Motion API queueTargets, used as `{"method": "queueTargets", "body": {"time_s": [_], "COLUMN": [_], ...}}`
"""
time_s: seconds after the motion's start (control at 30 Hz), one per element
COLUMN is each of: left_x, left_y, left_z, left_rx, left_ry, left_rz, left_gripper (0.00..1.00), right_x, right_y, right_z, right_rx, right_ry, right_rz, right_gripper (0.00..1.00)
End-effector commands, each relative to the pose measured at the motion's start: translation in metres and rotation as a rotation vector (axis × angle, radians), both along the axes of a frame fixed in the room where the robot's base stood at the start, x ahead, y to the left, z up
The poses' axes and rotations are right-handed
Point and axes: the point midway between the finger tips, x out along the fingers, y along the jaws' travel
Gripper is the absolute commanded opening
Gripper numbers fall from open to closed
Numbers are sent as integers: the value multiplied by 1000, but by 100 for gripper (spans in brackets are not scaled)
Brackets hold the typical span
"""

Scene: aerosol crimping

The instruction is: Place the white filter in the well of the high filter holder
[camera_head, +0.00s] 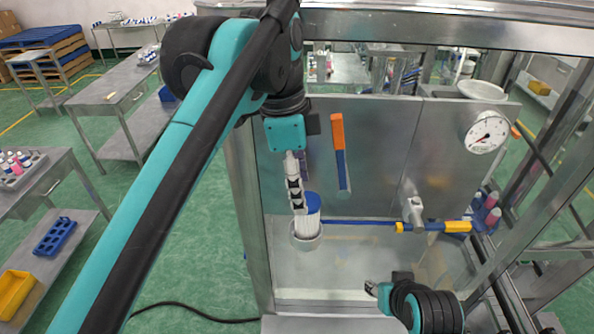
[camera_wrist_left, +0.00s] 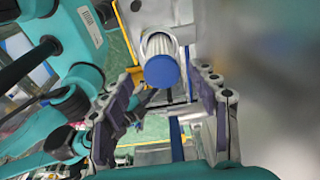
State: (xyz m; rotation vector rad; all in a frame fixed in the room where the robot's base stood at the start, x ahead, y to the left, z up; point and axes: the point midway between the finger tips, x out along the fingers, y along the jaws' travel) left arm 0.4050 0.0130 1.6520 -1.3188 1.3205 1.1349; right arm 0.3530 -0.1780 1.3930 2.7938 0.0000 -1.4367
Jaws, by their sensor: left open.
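The white filter (camera_head: 308,223), pleated with a blue cap, stands upright in the round, pale cup of a filter holder (camera_head: 307,241) on the cabinet's left part. In the left wrist view the filter (camera_wrist_left: 160,44) points its blue cap at the camera. The holder (camera_wrist_left: 153,17) shows behind it. My left gripper (camera_head: 298,198) is just above and beside the cap. In the wrist view its open fingers (camera_wrist_left: 165,85) are on either side of the cap, apart from it. How deep the filter sits is hidden. My right gripper (camera_head: 373,289) is low, right of centre, its fingers too small to judge.
A metal panel behind carries an orange and blue handle (camera_head: 340,150). A pressure gauge (camera_head: 487,132) is at right. A blue bar (camera_head: 360,223) and a yellow-ended valve handle (camera_head: 455,227) run right of the holder. A metal post (camera_head: 249,220) stands to its left.

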Motion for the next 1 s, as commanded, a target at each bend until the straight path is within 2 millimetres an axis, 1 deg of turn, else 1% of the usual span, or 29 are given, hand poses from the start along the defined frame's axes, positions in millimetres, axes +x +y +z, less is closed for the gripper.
{"method": "queueTargets", "body": {"time_s": [0.03, 0.13, 0.3, 0.47, 0.57, 0.67, 0.77, 0.8, 0.87, 0.9, 0.97, 1.0], "left_x": [0, 0, 0, 0, 3, 6, 6, 4, -3, -8, -17, -24], "left_y": [1, 3, 5, 7, 17, 36, 64, 77, 97, 109, 126, 136], "left_z": [9, 24, 37, 38, 25, -5, -50, -73, -109, -133, -167, -188], "left_rx": [0, 0, 0, 0, -3, -16, -47, -68, -107, -138, -188, -220], "left_ry": [0, 0, 0, -3, -24, -70, -134, -162, -207, -237, -275, -298], "left_rz": [1, 0, -1, 9, 97, 289, 549, 665, 846, 963, 1122, 1215], "left_gripper": [60, 60, 60, 60, 60, 60, 60, 60, 60, 60, 60, 60], "right_x": [0, 0, 0, 0, 0, 0, 0, 0, 0, 0, 0, 0], "right_y": [0, 0, 0, 0, 0, 0, 0, 0, 0, 0, 0, 0], "right_z": [-1, -2, -2, -2, -2, -2, -2, -2, -2, -2, -2, -2], "right_rx": [0, 0, 0, 0, 0, 0, 0, 0, 0, 0, 0, 0], "right_ry": [0, 0, 0, 0, 0, 0, 0, 0, 0, 0, 0, 0], "right_rz": [0, 0, 0, 0, 0, 0, 0, 0, 0, 0, 0, 0], "right_gripper": [40, 40, 40, 40, 40, 40, 40, 40, 40, 40, 40, 40]}}
